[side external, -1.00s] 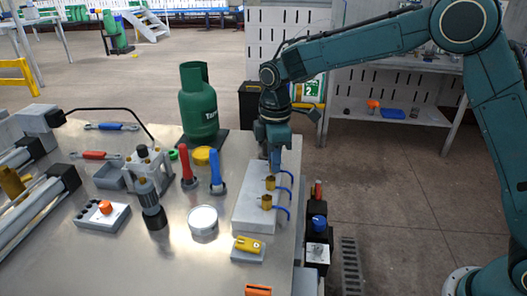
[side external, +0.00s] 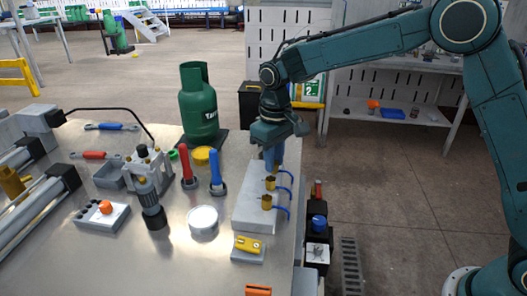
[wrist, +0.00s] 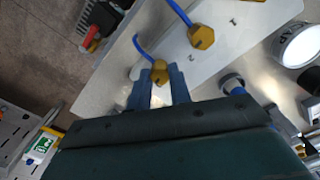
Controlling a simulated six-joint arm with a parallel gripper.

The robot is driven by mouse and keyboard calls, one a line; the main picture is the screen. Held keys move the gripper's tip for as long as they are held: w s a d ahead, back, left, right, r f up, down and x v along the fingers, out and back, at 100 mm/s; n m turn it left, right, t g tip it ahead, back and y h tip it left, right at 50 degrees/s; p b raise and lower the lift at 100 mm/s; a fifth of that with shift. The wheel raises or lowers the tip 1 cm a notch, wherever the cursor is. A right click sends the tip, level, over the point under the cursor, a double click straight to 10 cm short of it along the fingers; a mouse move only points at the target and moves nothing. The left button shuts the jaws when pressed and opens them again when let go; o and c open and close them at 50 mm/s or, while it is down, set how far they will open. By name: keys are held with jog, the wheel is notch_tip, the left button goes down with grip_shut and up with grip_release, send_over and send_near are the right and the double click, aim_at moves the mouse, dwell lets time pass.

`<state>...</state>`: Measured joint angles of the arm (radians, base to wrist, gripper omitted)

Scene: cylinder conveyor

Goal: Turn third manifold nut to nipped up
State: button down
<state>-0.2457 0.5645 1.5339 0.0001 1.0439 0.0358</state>
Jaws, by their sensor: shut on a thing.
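The manifold is a pale grey block (side external: 253,208) near the table's right edge, with brass nuts and thin blue hoses along it. Two nuts show clear of my gripper in the side view, the nearest (side external: 266,202) and the middle one (side external: 270,184). My gripper (side external: 272,165) points down at the block's far end and hides the nut there. In the wrist view, my gripper (wrist: 161,79) has its two blue fingers closed on the sides of this end nut (wrist: 159,71), a blue hose leading from it. Another brass nut (wrist: 201,37) stands apart from the fingers.
A red-handled tool (side external: 189,168) and a blue-handled tool (side external: 217,173) stand upright left of the manifold. A white round can (side external: 203,221) and a yellow device (side external: 248,246) stand nearer. A green gas cylinder (side external: 197,108) stands behind. The table's right edge is close.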

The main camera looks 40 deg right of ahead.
jog(key=shift+r+m, duration=0.1)
jog(key=shift+m, duration=0.8)
jog(key=c, duration=1.3)
grip_release()
jog(key=shift+r, duration=0.1)
notch_tip(320, 180, up, 14)
jog(key=shift+f, duration=0.2)
